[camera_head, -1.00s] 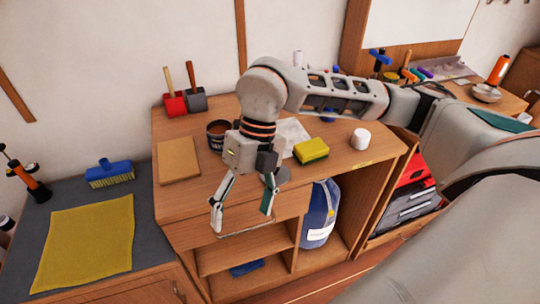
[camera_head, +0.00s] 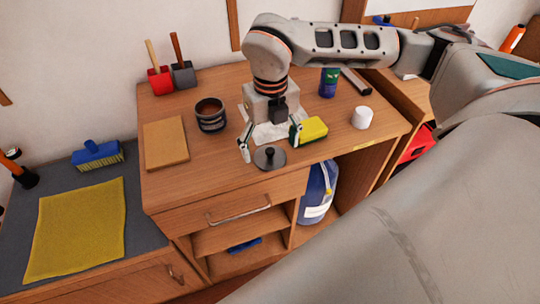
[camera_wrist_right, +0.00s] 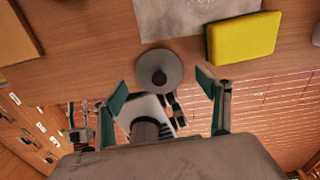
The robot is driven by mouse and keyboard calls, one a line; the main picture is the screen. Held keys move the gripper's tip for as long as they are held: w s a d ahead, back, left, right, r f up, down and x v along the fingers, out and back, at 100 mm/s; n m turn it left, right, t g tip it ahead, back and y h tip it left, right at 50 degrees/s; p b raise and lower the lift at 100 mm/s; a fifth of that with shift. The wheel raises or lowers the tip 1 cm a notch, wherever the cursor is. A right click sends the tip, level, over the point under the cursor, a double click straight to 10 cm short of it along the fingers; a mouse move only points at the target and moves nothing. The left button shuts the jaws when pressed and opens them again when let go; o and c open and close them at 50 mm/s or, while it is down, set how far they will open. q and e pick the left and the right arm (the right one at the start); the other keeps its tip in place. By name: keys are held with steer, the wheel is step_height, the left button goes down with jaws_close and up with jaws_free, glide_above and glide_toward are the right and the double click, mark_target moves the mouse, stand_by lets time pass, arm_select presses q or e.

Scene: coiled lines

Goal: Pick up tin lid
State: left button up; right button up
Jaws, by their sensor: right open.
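The tin lid (camera_head: 270,158) is a dark grey disc with a black knob, lying flat near the front edge of the wooden cabinet top. It also shows in the right wrist view (camera_wrist_right: 159,72), just beyond the fingertips. My right gripper (camera_head: 269,142) is open and empty, above and behind the lid in the head view, its two fingers spread to either side. In the wrist view the spread fingers (camera_wrist_right: 160,88) have nothing between them but the background. My left gripper is not in view.
A yellow sponge (camera_head: 313,130) lies close to the right finger. A tin (camera_head: 210,115), a tan board (camera_head: 166,143) and a white cup-like object (camera_head: 362,118) stand on the same top. A drawer handle (camera_head: 240,214) juts out below.

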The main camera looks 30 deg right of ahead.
step_height(320, 180, down, 2)
steer(key=c, duration=0.9)
steer(key=shift+c, duration=0.2)
